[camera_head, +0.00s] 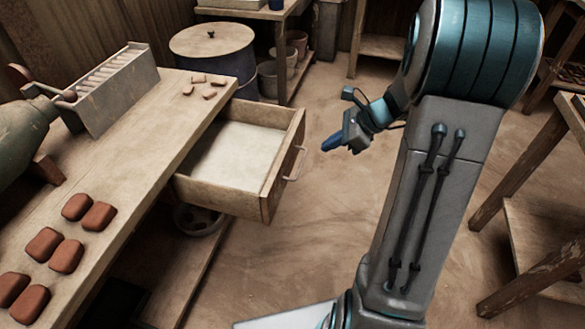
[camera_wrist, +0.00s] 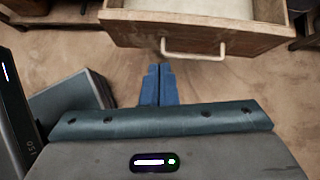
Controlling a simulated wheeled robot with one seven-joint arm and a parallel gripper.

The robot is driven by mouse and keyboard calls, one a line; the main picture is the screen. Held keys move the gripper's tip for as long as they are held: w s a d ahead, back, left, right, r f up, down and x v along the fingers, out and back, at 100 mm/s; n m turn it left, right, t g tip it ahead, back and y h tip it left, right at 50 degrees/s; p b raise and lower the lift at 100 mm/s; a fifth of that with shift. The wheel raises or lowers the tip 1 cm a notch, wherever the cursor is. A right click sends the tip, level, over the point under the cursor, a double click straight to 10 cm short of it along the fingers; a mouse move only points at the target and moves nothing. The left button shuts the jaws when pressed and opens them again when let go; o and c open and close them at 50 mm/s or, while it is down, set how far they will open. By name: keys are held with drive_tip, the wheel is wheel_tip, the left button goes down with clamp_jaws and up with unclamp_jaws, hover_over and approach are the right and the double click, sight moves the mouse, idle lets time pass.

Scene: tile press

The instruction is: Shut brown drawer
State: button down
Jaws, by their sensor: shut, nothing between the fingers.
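The brown drawer (camera_head: 268,190) is pulled out from the long wooden workbench on the left, and its inside looks empty. It has a pale bar handle (camera_head: 296,163) on its front. In the wrist view the drawer front (camera_wrist: 240,37) spans the upper right, with the handle (camera_wrist: 193,55) below its upper middle. My gripper (camera_head: 333,143) is in the air to the right of the drawer front, apart from the handle. In the wrist view its blue fingers (camera_wrist: 158,85) are together with nothing between them, pointing toward the handle's left part.
The workbench (camera_head: 150,150) holds several red-brown tiles (camera_head: 66,256), small pieces and a long grey box (camera_head: 115,88). A round-lidded barrel (camera_head: 213,45) stands behind the drawer. A wooden table (camera_head: 540,190) is at the right. The floor before the drawer is clear.

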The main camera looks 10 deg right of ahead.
wheel_tip(320, 180, down, 4)
drive_tip(key=w+d+r+m+b, duration=0.1)
drive_tip(key=w+d+m, duration=0.1)
drive_tip(key=b, duration=0.3)
approach(284, 162)
drive_tip(key=shift+t, duration=0.4)
drive_tip(key=f, duration=0.1)
drive_tip(key=a+f, duration=0.1)
drive_tip(key=f, duration=0.1)
drive_tip(key=w+a+f, duration=0.1)
drive_tip(key=f, duration=0.1)
drive_tip(key=shift+a, duration=0.25)
drive_tip(key=shift+w+a+r, duration=0.1)
drive_tip(key=shift+w+a, duration=0.15)
drive_tip(key=shift+a, duration=0.2)
